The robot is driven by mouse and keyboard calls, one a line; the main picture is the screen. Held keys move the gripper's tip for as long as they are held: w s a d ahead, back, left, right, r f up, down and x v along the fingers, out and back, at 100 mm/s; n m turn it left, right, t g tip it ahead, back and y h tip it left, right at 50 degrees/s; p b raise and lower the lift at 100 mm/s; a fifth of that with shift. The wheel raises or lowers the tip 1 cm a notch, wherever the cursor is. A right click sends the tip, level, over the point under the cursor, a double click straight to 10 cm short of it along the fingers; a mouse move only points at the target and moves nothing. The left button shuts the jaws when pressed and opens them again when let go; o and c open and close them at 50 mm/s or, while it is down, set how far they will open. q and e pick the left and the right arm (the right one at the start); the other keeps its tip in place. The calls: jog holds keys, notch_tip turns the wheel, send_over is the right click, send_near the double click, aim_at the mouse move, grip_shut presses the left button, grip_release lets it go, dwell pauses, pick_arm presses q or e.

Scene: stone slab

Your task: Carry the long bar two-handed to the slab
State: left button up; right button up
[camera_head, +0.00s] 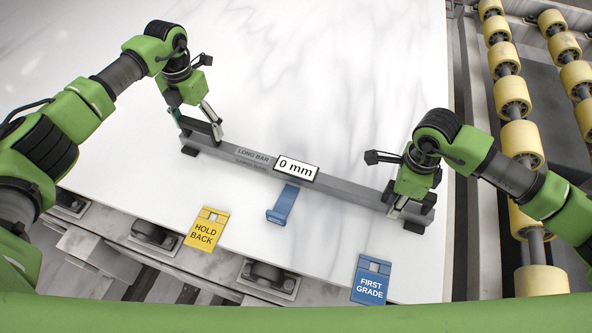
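The long grey bar (245,163) lies across the white stone slab (330,70), tilted down to the right. It is lettered "LONG BAR" and carries a white display reading "0 mm" (296,169) at its middle. Dark feet at its ends appear to rest on the slab. My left gripper (200,120) is at the dark handle on the bar's left end. My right gripper (404,203) is at the bar's right end, where it hides the handle there. I cannot tell from this view whether either gripper's fingers are closed.
A blue bracket (284,204) stands just in front of the bar's middle. A yellow "HOLD BACK" tag (206,230) and a blue "FIRST GRADE" tag (370,281) sit along the slab's front edge. Yellow rollers (522,140) run along the right. The slab's back is clear.

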pick_arm(q)
jog(key=c, duration=1)
pick_arm(e)
grip_shut()
pick_arm(q)
jog(key=shift+w+r, duration=0.2)
jog(key=shift+r, duration=0.05)
pick_arm(e)
jog(key=shift+w+r, duration=0.15)
jog(key=shift+w, duration=0.05)
jog(key=shift+r, duration=0.1)
